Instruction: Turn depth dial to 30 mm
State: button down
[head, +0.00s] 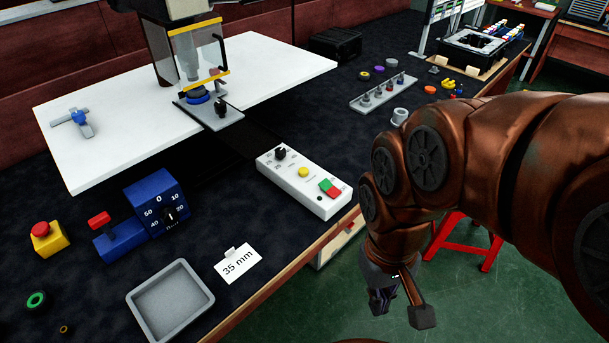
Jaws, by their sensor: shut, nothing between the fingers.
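The depth dial is a black knob (169,214) on the front of a dark blue box (150,190) at the left of the bench. White numbers 0, 10, 20, 40 and 50 show around it. A small white mark shows on the knob, but it is too small to read its setting surely. My gripper (402,309) hangs low at the right, beyond the bench's front edge and over the green floor. It is shut and empty, well apart from the dial.
A white card (238,263) reading 35 mm and a grey tray (145,310) lie before the dial. A red emergency button (42,230) stands left. A white control box (282,170) with a knob and buttons lies between my gripper and the dial. A red stool (470,240) stands behind my arm.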

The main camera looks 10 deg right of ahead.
aim_at(280, 152)
jog(key=z, duration=1.55)
jog(key=i, duration=0.7)
jog(key=u, duration=2.65)
jog(key=i, duration=0.5)
jog(key=u, duration=0.1)
